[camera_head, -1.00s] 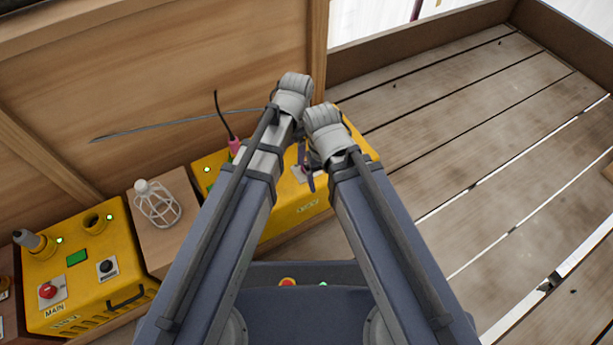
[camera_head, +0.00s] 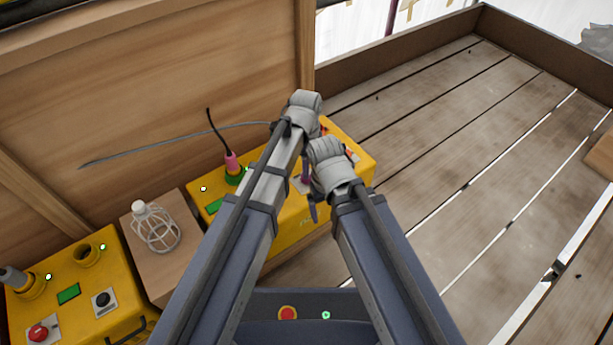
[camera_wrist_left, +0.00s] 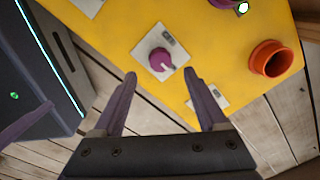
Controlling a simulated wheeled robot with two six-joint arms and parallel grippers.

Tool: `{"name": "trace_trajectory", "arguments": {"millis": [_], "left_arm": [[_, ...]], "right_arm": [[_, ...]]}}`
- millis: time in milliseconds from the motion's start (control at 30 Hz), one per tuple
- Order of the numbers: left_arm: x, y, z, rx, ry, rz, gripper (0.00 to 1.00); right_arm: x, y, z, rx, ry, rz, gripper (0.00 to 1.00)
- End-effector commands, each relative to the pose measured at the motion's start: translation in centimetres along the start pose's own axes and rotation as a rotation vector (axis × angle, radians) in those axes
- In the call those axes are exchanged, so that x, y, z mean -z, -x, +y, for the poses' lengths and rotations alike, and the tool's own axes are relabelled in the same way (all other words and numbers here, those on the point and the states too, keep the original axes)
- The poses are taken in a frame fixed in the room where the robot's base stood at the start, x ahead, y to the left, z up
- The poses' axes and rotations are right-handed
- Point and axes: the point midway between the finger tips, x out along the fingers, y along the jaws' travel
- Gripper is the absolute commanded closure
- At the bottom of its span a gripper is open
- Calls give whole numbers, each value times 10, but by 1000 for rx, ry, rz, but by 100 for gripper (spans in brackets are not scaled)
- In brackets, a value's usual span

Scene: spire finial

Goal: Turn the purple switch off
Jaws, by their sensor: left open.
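The purple switch (camera_wrist_left: 160,60) is a round knob with a light pointer, on a white plate with a grey label, on top of a yellow box (camera_wrist_left: 208,50). The pointer aims to the lower right in the left wrist view. My left gripper (camera_wrist_left: 160,77) is open and empty, its two purple fingers apart on either side of the knob's line, with the knob just beyond the tips.
An orange socket (camera_wrist_left: 272,58) stands on the box beside the switch. A second white plate (camera_wrist_left: 208,98) is near the box edge. A caged lamp (camera_head: 155,228) and another yellow box (camera_head: 75,268) are to the left.

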Motion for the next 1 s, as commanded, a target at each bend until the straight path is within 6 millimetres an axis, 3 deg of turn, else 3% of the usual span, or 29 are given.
{"name": "trace_trajectory", "arguments": {"millis": [100,400,767,1000], "left_arm": [[0,-22,0,0,1,0,25],[0,-54,0,0,1,0,25],[0,-56,0,0,1,0,25],[0,-56,0,0,1,0,49]], "right_arm": [[1,-21,-2,0,-1,1,8],[4,-54,-5,0,0,3,8],[4,-56,-6,0,0,4,8],[4,-56,-6,0,0,4,8]]}}
